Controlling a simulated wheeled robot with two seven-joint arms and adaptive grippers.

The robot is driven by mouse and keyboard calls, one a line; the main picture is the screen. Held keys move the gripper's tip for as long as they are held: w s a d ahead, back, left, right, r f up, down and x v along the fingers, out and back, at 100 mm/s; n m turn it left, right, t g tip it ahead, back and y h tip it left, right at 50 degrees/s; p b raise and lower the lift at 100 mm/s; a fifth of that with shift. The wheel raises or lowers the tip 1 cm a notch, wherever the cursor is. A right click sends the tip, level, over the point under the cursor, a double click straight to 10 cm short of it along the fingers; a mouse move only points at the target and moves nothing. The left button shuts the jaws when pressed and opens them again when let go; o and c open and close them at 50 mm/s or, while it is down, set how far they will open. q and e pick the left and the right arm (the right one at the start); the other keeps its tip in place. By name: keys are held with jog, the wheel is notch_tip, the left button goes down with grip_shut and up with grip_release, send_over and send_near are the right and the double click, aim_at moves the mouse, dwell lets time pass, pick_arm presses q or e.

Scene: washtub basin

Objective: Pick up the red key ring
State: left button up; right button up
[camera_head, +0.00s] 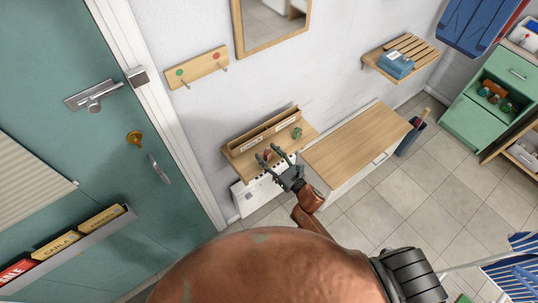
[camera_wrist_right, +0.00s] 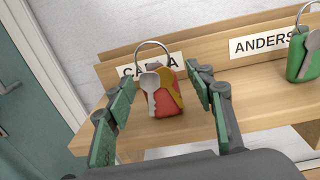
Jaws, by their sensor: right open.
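The red key ring (camera_wrist_right: 172,104), with a silver key, a yellow key and a metal loop, stands on a wooden shelf (camera_wrist_right: 262,112) in front of a name label in the right wrist view. In the head view the red key ring (camera_head: 267,153) is small and partly hidden by my fingers. My right gripper (camera_wrist_right: 158,96) is open, its green-padded fingers on either side of the red key ring, with gaps visible. It also shows in the head view (camera_head: 270,158) at the shelf. My left gripper is not in view.
A green key ring (camera_wrist_right: 304,52) stands to the right on the same shelf, by the "ANDERS" label. A hook board (camera_head: 198,67) hangs above. A wooden-topped bench (camera_head: 355,150) stands right of the shelf. The teal door (camera_head: 60,120) is at left.

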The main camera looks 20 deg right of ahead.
jog(key=shift+c, duration=0.7)
jog(key=c, duration=1.1)
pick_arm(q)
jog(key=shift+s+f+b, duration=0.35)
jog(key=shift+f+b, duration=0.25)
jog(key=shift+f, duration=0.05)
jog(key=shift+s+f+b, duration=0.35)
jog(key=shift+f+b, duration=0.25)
pick_arm(e)
jog(key=shift+s+a, duration=0.65)
jog(key=shift+a, duration=1.15)
jog(key=shift+s+a, duration=0.7)
jog(key=shift+a, duration=1.15)
jog(key=shift+s+a, duration=0.65)
jog(key=shift+a, duration=1.15)
jog(key=shift+c, duration=0.2)
jog(key=o, duration=1.2)
jog(key=shift+o, duration=0.2)
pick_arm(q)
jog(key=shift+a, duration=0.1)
pick_arm(e)
jog(key=v, duration=1.2)
